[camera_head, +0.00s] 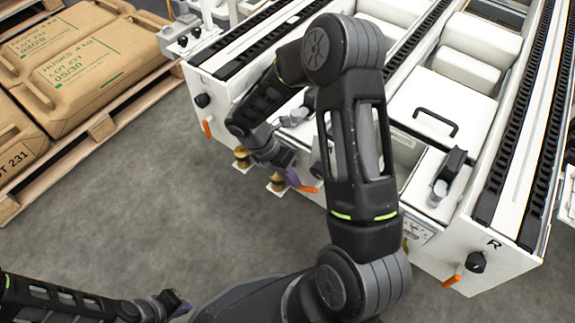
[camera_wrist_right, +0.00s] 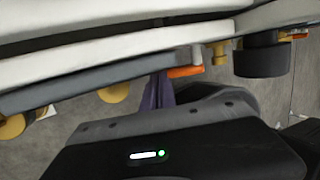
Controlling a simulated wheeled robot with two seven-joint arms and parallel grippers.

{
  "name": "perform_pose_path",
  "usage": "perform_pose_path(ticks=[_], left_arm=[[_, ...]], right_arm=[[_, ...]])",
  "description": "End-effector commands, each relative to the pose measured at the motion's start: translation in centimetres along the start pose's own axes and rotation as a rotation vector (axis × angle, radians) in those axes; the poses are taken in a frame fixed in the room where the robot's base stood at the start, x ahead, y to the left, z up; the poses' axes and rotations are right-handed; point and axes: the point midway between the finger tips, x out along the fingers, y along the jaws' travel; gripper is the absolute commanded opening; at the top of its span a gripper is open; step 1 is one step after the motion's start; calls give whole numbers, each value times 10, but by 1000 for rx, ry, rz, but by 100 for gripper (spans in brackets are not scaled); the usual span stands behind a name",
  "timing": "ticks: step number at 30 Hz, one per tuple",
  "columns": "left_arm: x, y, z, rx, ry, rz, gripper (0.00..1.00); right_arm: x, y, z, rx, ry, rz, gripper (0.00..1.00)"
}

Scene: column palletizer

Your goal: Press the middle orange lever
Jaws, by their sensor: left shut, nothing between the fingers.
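The middle orange lever (camera_head: 308,189) sticks out from the low front of the white machine. My right gripper (camera_head: 292,178), with purple fingers, is right beside it, just to its left. In the right wrist view the purple fingers (camera_wrist_right: 159,94) stand close together just below and left of the orange lever (camera_wrist_right: 185,71). Whether they touch it, and whether they are fully shut, I cannot tell. Another orange lever (camera_head: 207,129) is at the machine's left corner and one more (camera_head: 452,281) is at the right. My left gripper (camera_head: 178,303) is shut and empty, low at the left.
Brass-coloured knobs (camera_head: 242,157) sit low on the machine front, left of the middle lever. Black knobs (camera_head: 477,262) also stick out from the front. A pallet with brown sacks (camera_head: 85,70) stands at the left. The grey floor (camera_head: 120,220) between is clear.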

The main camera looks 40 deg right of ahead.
Motion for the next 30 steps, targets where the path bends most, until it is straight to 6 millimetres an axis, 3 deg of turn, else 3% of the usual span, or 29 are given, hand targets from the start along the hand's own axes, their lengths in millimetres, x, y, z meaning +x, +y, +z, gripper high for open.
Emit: perform_pose_path(ticks=[15, 30], left_arm=[[-15, 9, 5, 6, -12, 5, 0], [-16, 10, 6, 7, -14, 6, 0]], right_arm=[[27, 5, -6, -1, 0, 1, 0], [33, 6, -8, 0, 0, 2, 0]])
